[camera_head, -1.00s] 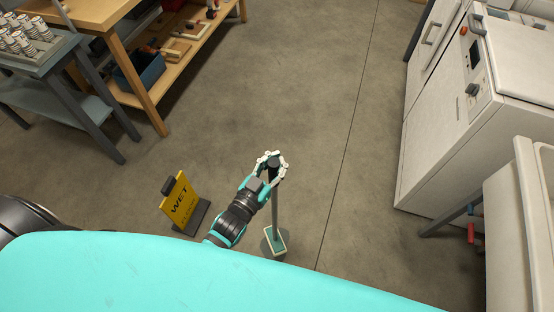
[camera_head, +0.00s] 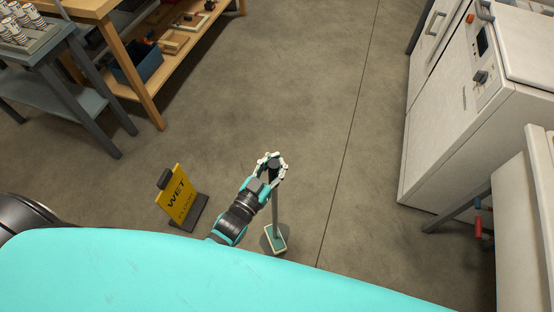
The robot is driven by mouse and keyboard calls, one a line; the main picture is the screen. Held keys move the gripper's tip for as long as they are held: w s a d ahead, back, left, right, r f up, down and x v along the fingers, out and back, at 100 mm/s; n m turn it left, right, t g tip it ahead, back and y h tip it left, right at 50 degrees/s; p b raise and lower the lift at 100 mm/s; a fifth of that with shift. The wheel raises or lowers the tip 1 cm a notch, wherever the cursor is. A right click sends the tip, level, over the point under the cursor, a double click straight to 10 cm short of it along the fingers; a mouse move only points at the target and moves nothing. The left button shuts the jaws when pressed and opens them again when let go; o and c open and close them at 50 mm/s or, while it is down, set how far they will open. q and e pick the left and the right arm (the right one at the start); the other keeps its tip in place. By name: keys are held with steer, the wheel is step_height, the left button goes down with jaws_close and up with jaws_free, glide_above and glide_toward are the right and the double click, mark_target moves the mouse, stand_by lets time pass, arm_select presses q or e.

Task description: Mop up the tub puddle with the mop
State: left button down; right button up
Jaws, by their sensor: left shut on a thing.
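The mop stands nearly upright in front of me, with a grey handle (camera_head: 275,212) and a flat green and cream head (camera_head: 275,239) at floor level. My left gripper (camera_head: 271,164) is shut on the top of the mop handle. A dark round patch on the floor surrounds the mop head; I cannot tell whether it is shadow or water. No clear puddle shows. A white tub edge (camera_head: 541,180) stands at the right, partly cut off by the frame. My right gripper is not in view.
A yellow wet-floor sign (camera_head: 177,194) stands left of my left gripper. White appliances (camera_head: 465,110) line the right side, with red and blue valves (camera_head: 480,220) below the tub. A wooden bench (camera_head: 150,105) and grey cart (camera_head: 85,100) stand at upper left. The middle floor is clear.

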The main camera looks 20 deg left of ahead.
arm_select(q)
steer(key=shift+f, duration=0.2)
stand_by(0.3)
steer(key=shift+f+b, duration=1.2)
steer(key=shift+f, duration=0.15)
